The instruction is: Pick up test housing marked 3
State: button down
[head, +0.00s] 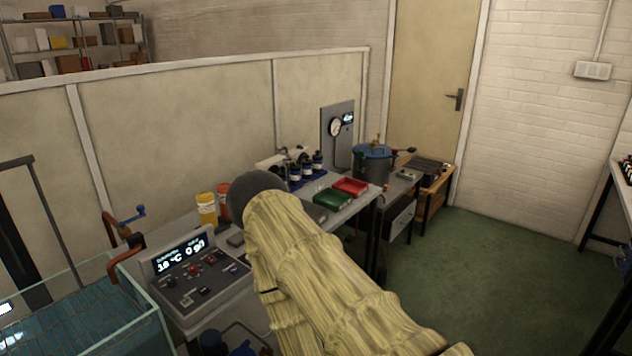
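Several small dark blue housings with pale tops (306,170) stand in a group on a blue base on the bench, left of the upright gauge panel. They are too small for me to read any number, so I cannot tell which is marked 3. My arm, in a pale yellow cover, reaches from the lower right up to a dark rounded end over the bench. My gripper does not show, and the arm hides part of the bench.
A green tray (333,199) and a red tray (351,187) lie in front of the housings. A lidded pot (371,166) stands right of them. A control console (198,277), yellow jar (207,209) and glass water tank (85,318) are left. Green floor (490,265) is clear at right.

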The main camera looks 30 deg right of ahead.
aim_at(306, 164)
jog(key=k, duration=0.95)
jog(key=z, duration=0.85)
jog(key=i, duration=0.75)
jog(key=z, duration=1.35)
jog(key=i, duration=2.7)
jog(key=u, duration=1.6)
jog(key=i, duration=0.65)
jog(key=u, duration=0.7)
